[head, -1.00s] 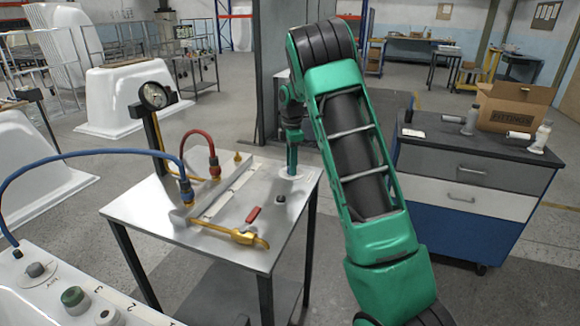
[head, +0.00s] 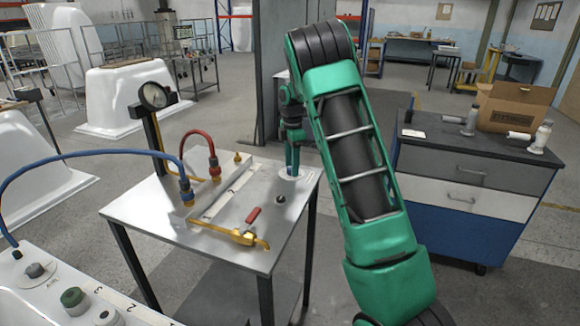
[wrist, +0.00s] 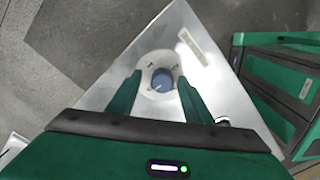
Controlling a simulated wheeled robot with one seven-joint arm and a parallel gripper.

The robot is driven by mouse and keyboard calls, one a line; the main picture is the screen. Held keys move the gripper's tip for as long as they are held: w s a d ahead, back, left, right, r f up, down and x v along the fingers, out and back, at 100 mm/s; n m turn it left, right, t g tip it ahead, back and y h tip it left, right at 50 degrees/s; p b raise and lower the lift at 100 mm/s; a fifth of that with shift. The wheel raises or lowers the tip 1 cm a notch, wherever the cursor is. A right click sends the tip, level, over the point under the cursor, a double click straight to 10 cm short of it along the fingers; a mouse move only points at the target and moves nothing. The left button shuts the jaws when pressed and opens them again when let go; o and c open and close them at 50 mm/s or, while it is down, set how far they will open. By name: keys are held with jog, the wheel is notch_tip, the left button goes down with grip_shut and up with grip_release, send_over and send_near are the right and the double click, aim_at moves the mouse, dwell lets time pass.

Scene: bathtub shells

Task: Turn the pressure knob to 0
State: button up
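The pressure knob (wrist: 162,82) is a small blue round knob in the middle of a white dial plate (wrist: 146,68) on the metal table top. The wrist view shows dark marks on the dial, too small to read. My gripper (wrist: 160,76) points down over the dial, its two green fingers apart on either side of the knob. Gaps show between fingers and knob, so it is open and holds nothing. In the head view my gripper (head: 292,171) stands over the far right corner of the table (head: 237,250), and its fingers largely hide the knob.
A brass valve with a red lever (head: 253,216), a small black knob (head: 280,199) and red (head: 198,134) and blue hoses (head: 90,153) are on the table. A round gauge (head: 153,95) stands on its left edge. A drawer cabinet (head: 470,185) stands to the right.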

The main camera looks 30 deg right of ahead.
notch_tip(320, 180, up, 11)
jog(key=shift+f, duration=0.15)
dwell(0.5)
dwell(0.4)
jog(key=s+a+r+m, duration=0.2)
jog(key=s+m, duration=0.4)
jog(key=s, duration=0.5)
jog(key=s+a+r+m, duration=0.1)
jog(key=s+r+m, duration=0.1)
jog(key=s+m, duration=0.65)
jog(key=s+a+f+m, duration=0.1)
jog(key=s+f+m, duration=0.1)
jog(key=s, duration=0.7)
jog(key=s+a+f+m, duration=0.2)
jog(key=s+f+m, duration=0.1)
jog(key=s, duration=0.6)
jog(key=s+a+f+m, duration=0.2)
jog(key=s, duration=0.7)
jog(key=shift+s+f, duration=0.2)
jog(key=shift+f, duration=0.05)
jog(key=shift+a, duration=0.1)
